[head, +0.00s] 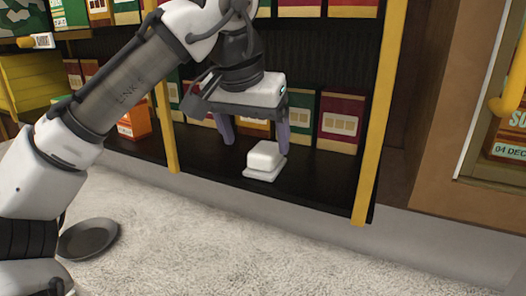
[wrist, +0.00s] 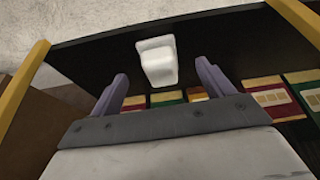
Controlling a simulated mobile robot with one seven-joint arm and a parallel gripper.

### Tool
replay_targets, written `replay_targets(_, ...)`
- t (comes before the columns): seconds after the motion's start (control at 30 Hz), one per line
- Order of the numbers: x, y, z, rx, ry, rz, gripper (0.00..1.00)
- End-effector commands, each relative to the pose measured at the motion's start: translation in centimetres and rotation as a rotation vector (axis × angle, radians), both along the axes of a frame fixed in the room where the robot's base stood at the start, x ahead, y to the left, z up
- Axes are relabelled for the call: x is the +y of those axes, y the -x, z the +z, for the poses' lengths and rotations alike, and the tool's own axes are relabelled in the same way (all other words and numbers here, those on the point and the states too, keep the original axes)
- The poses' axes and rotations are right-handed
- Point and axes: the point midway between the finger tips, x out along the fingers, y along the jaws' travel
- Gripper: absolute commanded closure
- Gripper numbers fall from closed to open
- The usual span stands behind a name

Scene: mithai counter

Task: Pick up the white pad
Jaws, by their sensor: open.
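The white pad (head: 264,160) is a small white block with a wider, thinner base, sitting on the black lower shelf (head: 215,175) near its front edge. My gripper (head: 255,137) is open just above it in the head view, with two purple-grey fingers pointing down. One finger is up to the left of the pad, the other close to its right side. In the wrist view the pad (wrist: 157,61) lies beyond the fingertips of my gripper (wrist: 161,72), roughly centred between them. Nothing is held.
Several red and green boxes (head: 340,122) line the back of the shelf. An orange box (head: 134,122) stands at the left. Yellow posts (head: 381,120) frame the shelf. A dark round dish (head: 88,238) lies on the pale floor, which is otherwise clear.

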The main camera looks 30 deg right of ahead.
Motion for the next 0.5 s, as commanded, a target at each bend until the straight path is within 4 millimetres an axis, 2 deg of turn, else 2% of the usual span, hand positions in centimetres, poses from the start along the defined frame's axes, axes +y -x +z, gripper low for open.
replay_targets(0.3, -2.2, -1.2, -3.2, 0.000, 0.001, 0.000, 0.20)
replay_targets(0.5, -2.8, -1.5, -5.0, -0.002, 0.004, -0.001, 0.20)
